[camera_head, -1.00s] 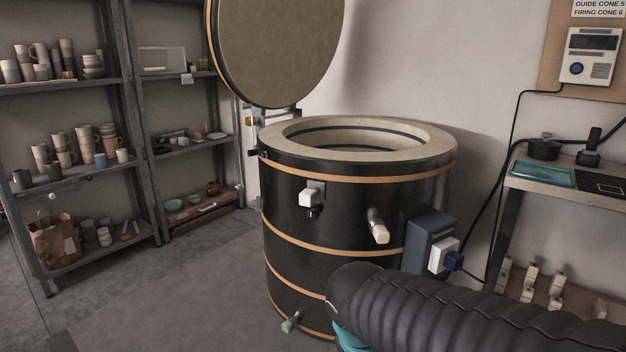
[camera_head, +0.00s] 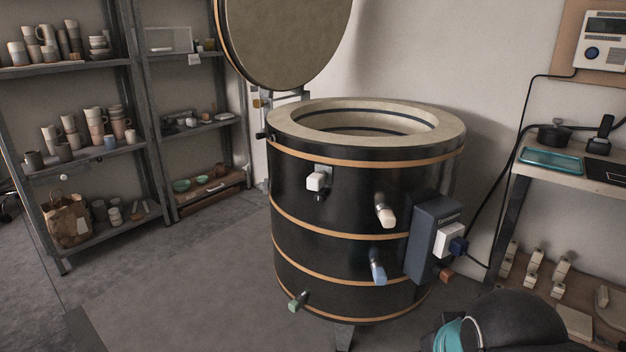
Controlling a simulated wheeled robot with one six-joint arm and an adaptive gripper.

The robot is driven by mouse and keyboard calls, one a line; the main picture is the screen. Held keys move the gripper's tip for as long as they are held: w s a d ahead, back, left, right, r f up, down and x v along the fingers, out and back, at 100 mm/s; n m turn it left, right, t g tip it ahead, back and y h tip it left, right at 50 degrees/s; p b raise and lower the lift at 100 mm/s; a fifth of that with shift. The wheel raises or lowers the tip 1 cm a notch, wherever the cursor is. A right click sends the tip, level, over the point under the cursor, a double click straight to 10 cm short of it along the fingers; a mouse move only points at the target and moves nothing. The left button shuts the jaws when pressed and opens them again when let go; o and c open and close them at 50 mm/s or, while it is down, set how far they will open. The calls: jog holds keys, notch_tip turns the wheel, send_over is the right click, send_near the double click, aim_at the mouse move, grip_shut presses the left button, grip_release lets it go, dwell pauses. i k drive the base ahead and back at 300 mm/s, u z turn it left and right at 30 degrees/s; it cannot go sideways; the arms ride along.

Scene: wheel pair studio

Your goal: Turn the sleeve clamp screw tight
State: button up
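I cannot make out the sleeve clamp screw in this view. A round black kiln (camera_head: 330,238) with tan bands stands in the middle, its lid (camera_head: 285,40) raised. Its front carries a white block (camera_head: 316,181), a cream peg (camera_head: 386,215), a blue peg (camera_head: 378,271) and a green peg (camera_head: 298,301). I cannot tell if any of these belongs to the sleeve clamp. Part of my dark arm with a teal band shows at the bottom right. My gripper is not in view.
A grey control box (camera_head: 430,240) juts from the kiln's right side, with a cable to the wall. A bench (camera_head: 560,178) with a teal tray (camera_head: 550,160) stands at right. Shelves of pottery (camera_head: 140,110) stand at left. The floor (camera_head: 185,280) left of the kiln is clear.

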aim_at(320, 198)
jog(key=u, duration=2.05)
jog(key=k, duration=0.8)
jog(key=z, duration=1.3)
jog(key=i, duration=1.1)
